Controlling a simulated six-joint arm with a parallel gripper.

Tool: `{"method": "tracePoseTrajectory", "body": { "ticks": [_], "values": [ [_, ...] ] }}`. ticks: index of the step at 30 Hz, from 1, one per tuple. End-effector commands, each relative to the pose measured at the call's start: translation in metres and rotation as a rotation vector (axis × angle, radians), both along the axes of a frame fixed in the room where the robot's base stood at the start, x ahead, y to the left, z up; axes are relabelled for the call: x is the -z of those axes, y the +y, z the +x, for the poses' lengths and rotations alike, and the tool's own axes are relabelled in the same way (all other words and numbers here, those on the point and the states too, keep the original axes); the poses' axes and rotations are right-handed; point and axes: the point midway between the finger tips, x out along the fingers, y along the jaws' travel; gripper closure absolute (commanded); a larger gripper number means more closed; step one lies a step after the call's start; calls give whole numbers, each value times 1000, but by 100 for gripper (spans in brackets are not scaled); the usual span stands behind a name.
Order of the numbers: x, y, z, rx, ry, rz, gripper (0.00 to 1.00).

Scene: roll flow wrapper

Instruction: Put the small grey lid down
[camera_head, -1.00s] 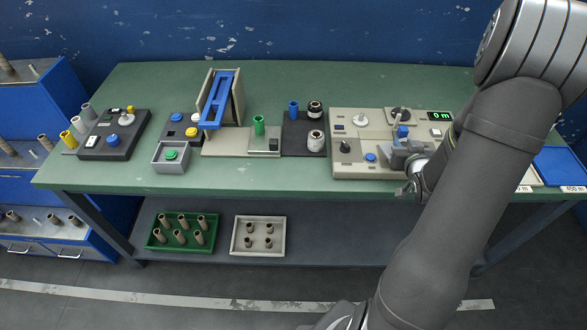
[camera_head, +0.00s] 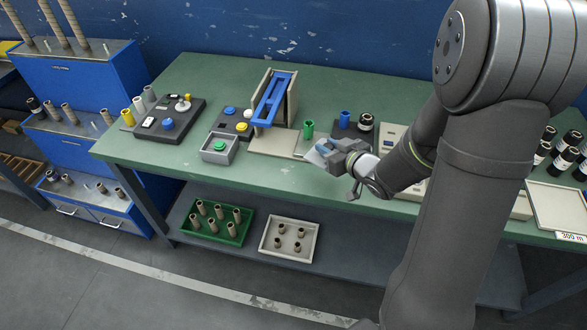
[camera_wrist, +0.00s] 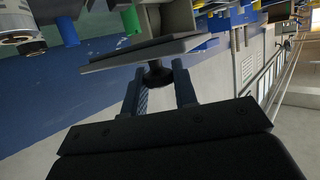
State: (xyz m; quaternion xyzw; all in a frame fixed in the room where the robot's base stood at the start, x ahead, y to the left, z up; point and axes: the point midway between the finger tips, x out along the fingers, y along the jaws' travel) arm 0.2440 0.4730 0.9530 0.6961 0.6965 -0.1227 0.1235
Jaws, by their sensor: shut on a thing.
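The small grey lid (camera_wrist: 133,57) is a flat plate with a dark knob under it in the wrist view. My gripper (camera_wrist: 160,82) has its two fingers closed on the knob. In the head view, my gripper (camera_head: 333,150) holds the lid (camera_head: 316,155) over the front middle of the green bench (camera_head: 250,180), near the beige base plate. The lid looks tilted there and is partly hidden by the fingers. I cannot tell its height above the bench.
A grey box with a green button (camera_head: 219,148) stands to the left. A blue chute (camera_head: 272,98) stands on the beige base (camera_head: 270,146) behind. Bare bench lies at the front left.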

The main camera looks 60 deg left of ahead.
Motion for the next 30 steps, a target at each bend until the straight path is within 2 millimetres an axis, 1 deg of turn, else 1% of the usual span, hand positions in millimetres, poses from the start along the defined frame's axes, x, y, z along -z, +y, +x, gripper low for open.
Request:
{"method": "tracePoseTrajectory", "body": {
  "ticks": [1, 6, 9, 13, 16, 20, 27, 30],
  "values": [
    [8, 8, -9, -5, 3, -4, 97],
    [30, 36, -33, -5, 3, -3, 97],
    [42, 52, -46, -3, 3, -3, 97],
    [54, 67, -59, -2, 1, -1, 97],
    [59, 73, -64, 0, 0, -2, 97],
    [65, 75, -64, 3, 1, -1, 97],
    [94, 75, -64, 3, 1, -3, 97],
    [99, 75, -64, 3, 0, -1, 97]
  ]
}}
